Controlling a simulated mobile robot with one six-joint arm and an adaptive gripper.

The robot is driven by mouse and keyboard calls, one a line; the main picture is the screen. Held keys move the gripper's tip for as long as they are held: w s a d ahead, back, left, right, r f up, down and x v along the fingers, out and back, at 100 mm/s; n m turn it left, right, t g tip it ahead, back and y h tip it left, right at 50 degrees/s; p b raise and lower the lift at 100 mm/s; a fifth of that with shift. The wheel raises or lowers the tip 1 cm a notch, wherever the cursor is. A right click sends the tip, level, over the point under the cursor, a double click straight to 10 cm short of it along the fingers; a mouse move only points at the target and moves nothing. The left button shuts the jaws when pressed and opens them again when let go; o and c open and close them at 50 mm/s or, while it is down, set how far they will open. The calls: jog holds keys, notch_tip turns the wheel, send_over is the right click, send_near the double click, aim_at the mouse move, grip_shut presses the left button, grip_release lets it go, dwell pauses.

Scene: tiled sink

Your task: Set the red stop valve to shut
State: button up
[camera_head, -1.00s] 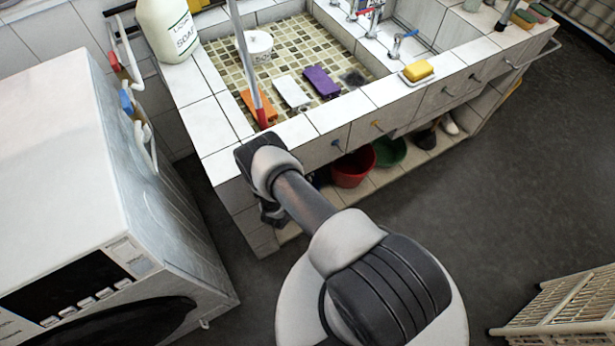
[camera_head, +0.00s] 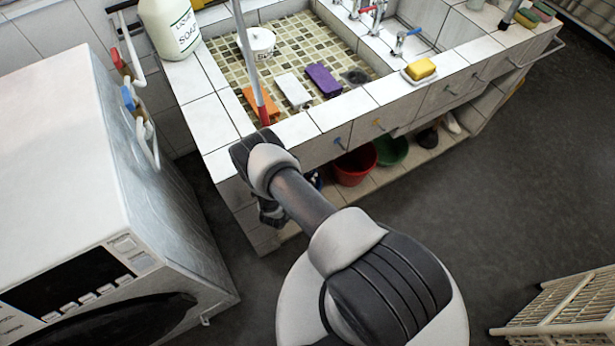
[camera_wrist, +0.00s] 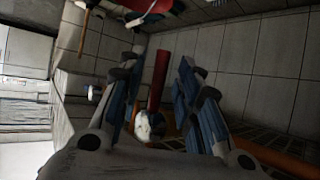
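A small red valve handle (camera_head: 119,60) shows on the white pipework at the wall, behind the washing machine. A blue handle (camera_head: 128,98) is below it. The red handle's exact angle to its pipe is too small to tell. In the wrist view, my gripper (camera_wrist: 157,66) has its fingers apart. A red rod (camera_wrist: 158,78) with a pale end shows between them, with gaps on both sides. In the head view, my arm mostly hides the gripper, which is low by the sink counter's left front corner, away from the red handle.
The washing machine (camera_head: 60,150) stands at the left, with a narrow gap to the tiled counter (camera_head: 210,110). A pole with a red lower end (camera_head: 263,115) stands upright at the sink. A soap bottle (camera_head: 168,28) stands on the counter.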

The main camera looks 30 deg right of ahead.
jog(key=v, duration=1)
jog(key=shift+s+a+r, duration=0.15)
jog(key=shift+s+r, duration=0.05)
